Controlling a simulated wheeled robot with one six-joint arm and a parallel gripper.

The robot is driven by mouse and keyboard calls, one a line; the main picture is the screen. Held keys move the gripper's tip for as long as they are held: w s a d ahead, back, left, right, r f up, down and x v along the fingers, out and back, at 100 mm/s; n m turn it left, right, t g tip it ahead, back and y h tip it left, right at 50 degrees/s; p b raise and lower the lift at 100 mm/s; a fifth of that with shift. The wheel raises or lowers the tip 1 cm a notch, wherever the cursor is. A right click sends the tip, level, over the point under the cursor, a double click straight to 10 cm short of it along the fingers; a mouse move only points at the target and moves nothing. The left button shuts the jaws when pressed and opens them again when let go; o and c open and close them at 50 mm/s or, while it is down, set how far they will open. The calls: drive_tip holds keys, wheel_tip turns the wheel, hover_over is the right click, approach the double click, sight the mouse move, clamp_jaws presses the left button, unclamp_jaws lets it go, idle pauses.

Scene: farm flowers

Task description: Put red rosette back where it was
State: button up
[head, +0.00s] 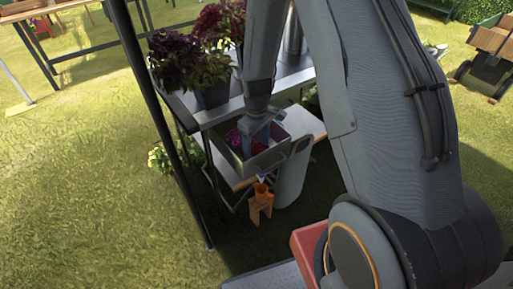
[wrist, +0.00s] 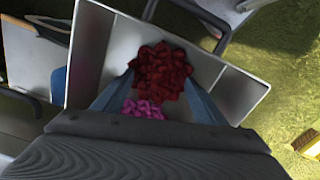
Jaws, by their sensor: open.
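The red rosette (wrist: 160,72) lies in a grey metal tray (wrist: 243,92), seen in the wrist view. A pink rosette (wrist: 143,108) is beside it, nearer my wrist and partly hidden by it. My gripper (wrist: 158,85) is open, its two blue fingers reaching down into the tray on either side of the red rosette. In the head view my gripper (head: 262,132) is inside the tray (head: 262,167), with some red and pink showing around it. I cannot tell whether the fingers touch the rosette.
A grey bin (head: 293,178) and an orange object (head: 260,205) are in front. A dark post (head: 160,120) rises at the left. Open grass lies further left.

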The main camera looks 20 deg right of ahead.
sight(256, 147)
wheel_tip(256, 147, up, 10)
drive_tip(key=b, duration=0.2)
drive_tip(key=s+r+m, duration=0.3)
drive_tip(key=s+r, duration=0.1)
drive_tip(key=s, duration=0.4)
drive_tip(key=s+r+m, duration=0.3)
drive_tip(key=s+r, duration=0.1)
drive_tip(key=s, duration=0.5)
drive_tip(key=shift+s+m+t, duration=0.25)
drive_tip(key=shift+m+t, duration=0.05)
